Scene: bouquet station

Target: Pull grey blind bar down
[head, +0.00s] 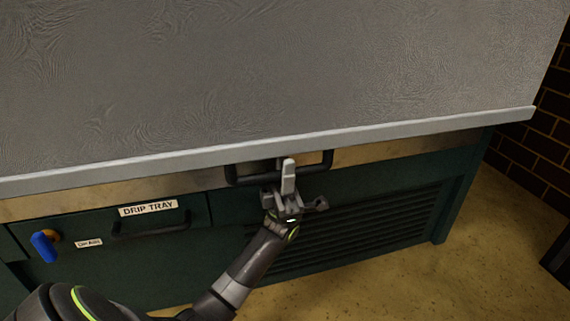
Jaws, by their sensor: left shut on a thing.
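The grey blind (280,70) hangs across the upper part of the head view, pulled down in front of the station. Its light grey bottom bar (400,132) runs the full width, rising slightly to the right. A black loop handle (331,160) shows just below the middle of the bar. My left gripper (288,178) is shut on this handle at its middle, and its pale finger covers part of it. My right gripper is not in view.
Below is a dark green cabinet with a DRIP TRAY drawer label (148,208), a black drawer handle (150,231), a blue drain tap (45,246) and a louvred vent (350,240). A brick wall (530,150) stands at right.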

